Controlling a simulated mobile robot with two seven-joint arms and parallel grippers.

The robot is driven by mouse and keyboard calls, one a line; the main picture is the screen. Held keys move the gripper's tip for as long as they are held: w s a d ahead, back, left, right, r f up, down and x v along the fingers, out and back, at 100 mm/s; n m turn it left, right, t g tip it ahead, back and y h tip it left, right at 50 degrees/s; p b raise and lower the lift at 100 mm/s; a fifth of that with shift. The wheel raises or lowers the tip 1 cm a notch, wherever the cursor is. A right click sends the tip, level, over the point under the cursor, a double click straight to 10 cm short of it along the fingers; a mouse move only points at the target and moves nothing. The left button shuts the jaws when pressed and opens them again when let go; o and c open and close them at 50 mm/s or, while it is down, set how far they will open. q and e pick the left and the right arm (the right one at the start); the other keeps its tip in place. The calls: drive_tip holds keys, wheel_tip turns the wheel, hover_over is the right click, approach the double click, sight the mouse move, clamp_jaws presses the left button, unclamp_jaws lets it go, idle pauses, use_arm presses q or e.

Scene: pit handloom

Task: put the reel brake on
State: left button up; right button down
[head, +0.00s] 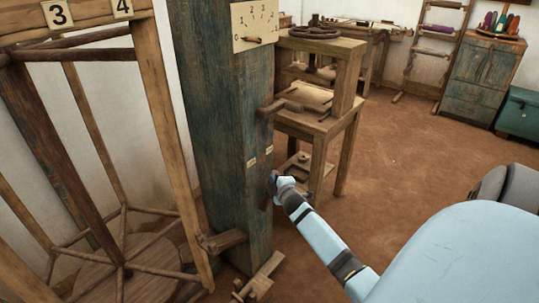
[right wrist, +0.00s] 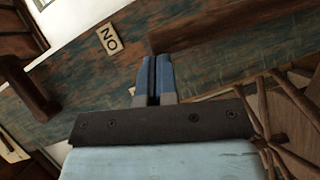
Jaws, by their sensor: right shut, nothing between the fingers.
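The reel (head: 120,245), a tall wooden frame with spokes, stands at the left of the head view. Beside it is the blue-green painted post (head: 220,110). Two small labels (head: 251,162) sit on the post; one label (right wrist: 110,39) reads as NO in the right wrist view, perhaps ON upside down. A dark wooden bar (right wrist: 205,28), possibly the brake lever, crosses the post just beyond my fingertips; I cannot tell whether they touch it. My right gripper (head: 275,182) is shut and empty, close to the post below the labels; its fingers show in the wrist view (right wrist: 153,62). My left gripper is out of view.
A wooden peg (head: 282,106) sticks out of the post above my gripper, under a dial plate (head: 255,25). A wooden block (head: 222,241) juts out low on the post. A wooden stand (head: 345,75) is behind. The earth floor (head: 400,140) to the right is clear.

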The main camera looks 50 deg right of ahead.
use_arm(q)
drive_tip(key=p, duration=0.2)
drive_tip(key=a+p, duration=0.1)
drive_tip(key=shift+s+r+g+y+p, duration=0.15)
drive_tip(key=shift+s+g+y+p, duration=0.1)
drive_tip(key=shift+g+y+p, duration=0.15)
use_arm(e)
drive_tip(key=shift+m+g+y, duration=0.4)
drive_tip(key=shift+m+y, duration=0.1)
drive_tip(key=shift+m, duration=0.4)
drive_tip(key=d, duration=0.4)
drive_tip(key=shift+w, duration=0.15)
drive_tip(key=shift+d, duration=0.15)
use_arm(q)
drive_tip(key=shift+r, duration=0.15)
use_arm(e)
drive_tip(key=shift+r, duration=0.1)
